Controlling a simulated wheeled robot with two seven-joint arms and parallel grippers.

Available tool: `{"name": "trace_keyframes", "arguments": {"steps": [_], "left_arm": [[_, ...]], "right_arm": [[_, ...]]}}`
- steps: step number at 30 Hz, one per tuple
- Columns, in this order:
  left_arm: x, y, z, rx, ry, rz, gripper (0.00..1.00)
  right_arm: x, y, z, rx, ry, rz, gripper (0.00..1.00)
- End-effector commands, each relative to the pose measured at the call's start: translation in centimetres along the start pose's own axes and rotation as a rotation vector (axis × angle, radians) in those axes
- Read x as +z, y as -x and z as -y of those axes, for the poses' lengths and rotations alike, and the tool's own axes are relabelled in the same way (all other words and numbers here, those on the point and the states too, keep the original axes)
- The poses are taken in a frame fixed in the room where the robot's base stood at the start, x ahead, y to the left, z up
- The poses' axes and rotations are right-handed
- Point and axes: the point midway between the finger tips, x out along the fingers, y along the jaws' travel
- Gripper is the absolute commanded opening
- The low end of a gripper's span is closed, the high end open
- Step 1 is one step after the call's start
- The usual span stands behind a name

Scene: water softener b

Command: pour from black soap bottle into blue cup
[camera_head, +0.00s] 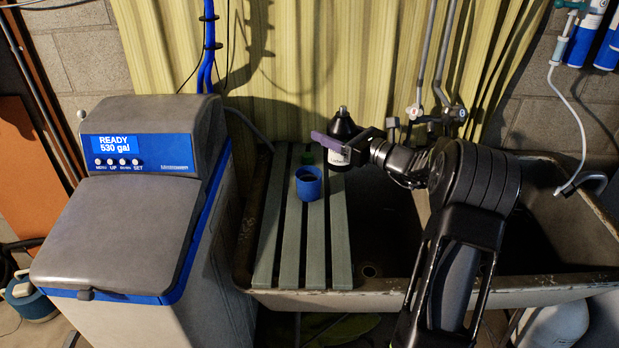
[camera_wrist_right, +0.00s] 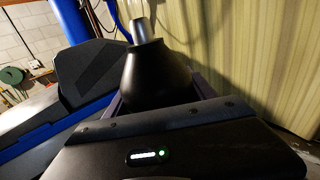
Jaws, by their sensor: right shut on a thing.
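The blue cup (camera_head: 308,183) stands upright on the slatted grey-green board (camera_head: 266,255) that lies over the left part of the sink. The black soap bottle (camera_head: 343,127) is in my right gripper (camera_head: 330,143), above and to the right of the cup. It looks close to upright, with its silver tip up and a white label on its lower part. In the right wrist view the bottle's black shoulder and silver tip (camera_wrist_right: 144,30) rise beyond the gripper body. My right gripper is shut on the bottle. My left gripper is in neither view.
The water softener (camera_head: 150,200) stands left of the sink. The sink (camera_head: 540,290) is open at right, with taps (camera_head: 436,115) at the back wall. A yellow curtain (camera_head: 300,60) hangs behind.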

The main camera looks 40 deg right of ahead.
Motion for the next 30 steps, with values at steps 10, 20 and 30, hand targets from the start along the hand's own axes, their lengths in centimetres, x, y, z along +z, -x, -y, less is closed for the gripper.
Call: {"name": "trace_keyframes", "arguments": {"steps": [10, 20, 30], "left_arm": [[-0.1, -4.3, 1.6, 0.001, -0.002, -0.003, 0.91], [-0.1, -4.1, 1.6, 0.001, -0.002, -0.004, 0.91], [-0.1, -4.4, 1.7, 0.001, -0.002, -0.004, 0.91]], "right_arm": [[-4.5, 0.0, 0.0, 0.000, 0.001, 0.002, 0.07], [-4.4, 0.0, 0.0, 0.000, 0.001, 0.002, 0.07], [-3.9, -0.1, -0.3, 0.001, 0.169, -0.041, 0.07]]}}
